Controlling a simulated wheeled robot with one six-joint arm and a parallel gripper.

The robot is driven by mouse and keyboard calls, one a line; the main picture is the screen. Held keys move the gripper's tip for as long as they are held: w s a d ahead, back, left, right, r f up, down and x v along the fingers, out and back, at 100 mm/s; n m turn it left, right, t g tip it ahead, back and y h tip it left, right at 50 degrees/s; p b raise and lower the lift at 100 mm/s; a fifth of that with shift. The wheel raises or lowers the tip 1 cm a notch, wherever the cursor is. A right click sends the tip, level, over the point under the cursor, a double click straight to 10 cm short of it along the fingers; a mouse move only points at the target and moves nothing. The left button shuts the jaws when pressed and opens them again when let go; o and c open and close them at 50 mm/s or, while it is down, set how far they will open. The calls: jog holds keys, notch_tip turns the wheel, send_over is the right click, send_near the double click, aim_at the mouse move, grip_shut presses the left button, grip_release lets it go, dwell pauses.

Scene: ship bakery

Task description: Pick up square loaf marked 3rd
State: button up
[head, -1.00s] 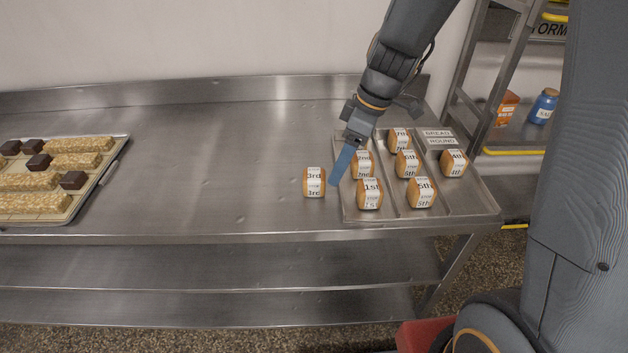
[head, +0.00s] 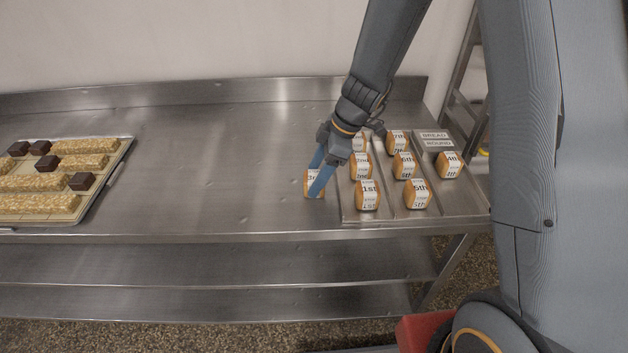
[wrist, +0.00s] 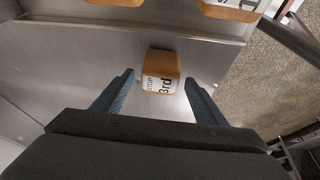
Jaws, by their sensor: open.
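The square loaf marked 3rd (head: 309,189) stands on the steel table just left of the tray, partly hidden behind my gripper's fingers in the head view. In the wrist view the loaf (wrist: 161,73) shows its white label with "3rd" and lies ahead, between the lines of the two fingers. My gripper (head: 316,182) is open, its blue fingers reaching down at the loaf. In the wrist view the gripper (wrist: 158,82) has a fingertip on each side of the loaf, with gaps visible. I cannot tell how far above the table the tips are.
A metal tray (head: 390,214) to the right holds several other marked loaves, including 1st (head: 368,195) and 5th (head: 416,194). A tray of long bars and dark cubes (head: 127,146) lies at the left. The table between is clear.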

jog(key=shift+x, duration=0.8)
jog(key=c, duration=1.1)
jog(key=shift+c, duration=0.2)
